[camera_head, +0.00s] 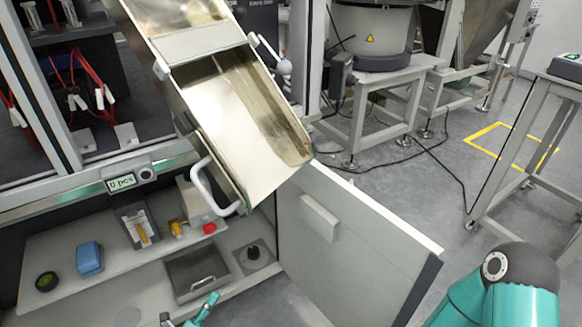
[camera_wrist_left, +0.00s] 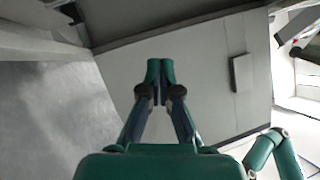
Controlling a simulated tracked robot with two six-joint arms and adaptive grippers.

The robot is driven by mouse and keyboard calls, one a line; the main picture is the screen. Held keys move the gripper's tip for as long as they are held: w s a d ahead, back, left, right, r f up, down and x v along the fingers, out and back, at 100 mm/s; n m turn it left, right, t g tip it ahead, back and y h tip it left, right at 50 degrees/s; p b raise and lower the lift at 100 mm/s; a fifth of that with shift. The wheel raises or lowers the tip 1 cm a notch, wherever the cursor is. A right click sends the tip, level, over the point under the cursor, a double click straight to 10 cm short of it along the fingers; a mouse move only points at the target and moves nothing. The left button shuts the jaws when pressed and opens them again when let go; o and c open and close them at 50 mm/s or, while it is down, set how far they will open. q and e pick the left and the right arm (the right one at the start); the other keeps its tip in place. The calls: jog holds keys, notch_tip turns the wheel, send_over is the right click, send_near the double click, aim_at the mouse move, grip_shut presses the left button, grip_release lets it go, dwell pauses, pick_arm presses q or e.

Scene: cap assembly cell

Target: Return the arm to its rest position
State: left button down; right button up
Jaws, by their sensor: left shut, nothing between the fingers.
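My left gripper (camera_head: 211,300) shows only in part at the bottom edge of the head view, in front of the open cabinet. In the left wrist view its two teal fingertips (camera_wrist_left: 160,68) are together, with nothing between them. The rest of the left arm is out of the head view. My right arm (camera_head: 500,290) shows as teal and dark grey links at the lower right of the head view. The right gripper is not in view.
An open cabinet door (camera_head: 352,245) stands to the right of the gripper. A metal chute (camera_head: 245,125) hangs above the cabinet.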

pick_arm(q)
jog(key=s+d+r+m+g+h, duration=0.4)
jog(key=d+m+g, duration=0.2)
jog(key=d, duration=0.3)
jog(key=s+d+r+m+g+h, duration=0.35)
jog(key=d+m+g, duration=0.3)
jog(key=d, duration=0.25)
jog(key=s+d+f+m+g+y, duration=0.15)
jog(key=s+d+m+g, duration=0.25)
jog(key=s+m+g, duration=0.55)
jog(key=s+a+f+m+g+y, duration=0.1)
jog(key=s+a+f+m+y, duration=0.1)
jog(key=s+a+m+y, duration=0.25)
jog(key=s+a+f+m+g+y, duration=0.1)
jog(key=s+a+f+m+y, duration=0.1)
jog(key=s+m+y, duration=0.35)
jog(key=w+a+f+m+t+y, duration=0.1)
jog(key=w+a+f+m+t, duration=0.15)
jog(key=m+t, duration=0.6)
notch_tip(320, 180, up, 38)
jog(key=m+g+p, duration=0.2)
jog(key=m+p, duration=0.1)
jog(key=p, duration=3.4)
jog(key=shift+w+a+f, duration=0.15)
jog(key=shift+a+f, duration=0.05)
jog(key=shift+a, duration=0.25)
jog(key=shift+g, duration=0.25)
